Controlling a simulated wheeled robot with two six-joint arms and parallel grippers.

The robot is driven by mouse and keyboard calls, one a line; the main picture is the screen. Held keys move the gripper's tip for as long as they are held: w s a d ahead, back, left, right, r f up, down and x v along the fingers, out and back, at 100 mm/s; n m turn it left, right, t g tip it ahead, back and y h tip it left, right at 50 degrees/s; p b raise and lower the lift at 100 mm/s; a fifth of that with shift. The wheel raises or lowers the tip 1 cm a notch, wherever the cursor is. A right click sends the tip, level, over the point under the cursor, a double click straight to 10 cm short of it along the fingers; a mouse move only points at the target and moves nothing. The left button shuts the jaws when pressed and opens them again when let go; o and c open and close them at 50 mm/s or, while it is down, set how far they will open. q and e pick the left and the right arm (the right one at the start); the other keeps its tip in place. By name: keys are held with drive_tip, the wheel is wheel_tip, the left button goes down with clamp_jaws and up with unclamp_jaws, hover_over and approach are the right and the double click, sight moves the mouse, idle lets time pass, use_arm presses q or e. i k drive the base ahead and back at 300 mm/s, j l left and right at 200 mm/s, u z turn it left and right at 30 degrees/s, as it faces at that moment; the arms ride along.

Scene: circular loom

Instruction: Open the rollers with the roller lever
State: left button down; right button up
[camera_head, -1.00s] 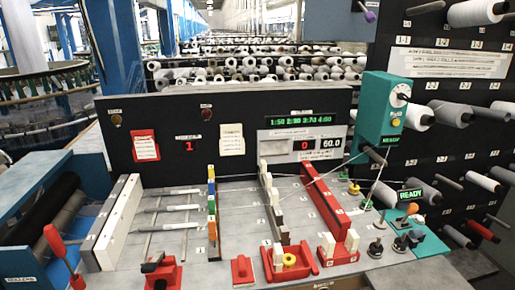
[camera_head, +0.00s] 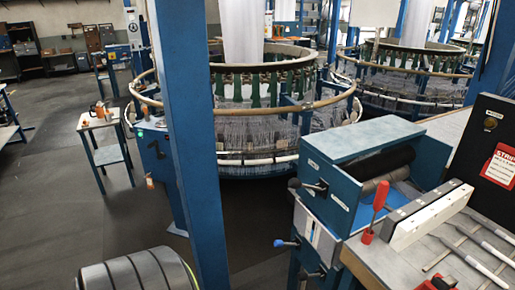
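A blue roller box (camera_head: 345,142) stands in the right half of the head view. A dark roller (camera_head: 385,163) and a brownish roller (camera_head: 385,180) lie side by side in it; I cannot tell whether they touch. A lever with a black knob (camera_head: 296,183) sticks out to the left from the box's front. A lever with a blue knob (camera_head: 280,243) sticks out lower down. A red-handled lever (camera_head: 379,195) stands tilted on the bench corner beside the box. I cannot read which is labelled the roller lever. Neither of my grippers shows.
A blue post (camera_head: 190,130) rises in front of the circular loom (camera_head: 260,100). A small table (camera_head: 105,140) stands at left. A grey ribbed cylinder (camera_head: 138,272) is at the bottom left. Dark floor (camera_head: 60,190) is clear between them. The bench (camera_head: 430,262) fills the lower right.

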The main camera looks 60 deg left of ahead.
sight(294, 182)
drive_tip(key=u, duration=1.45)
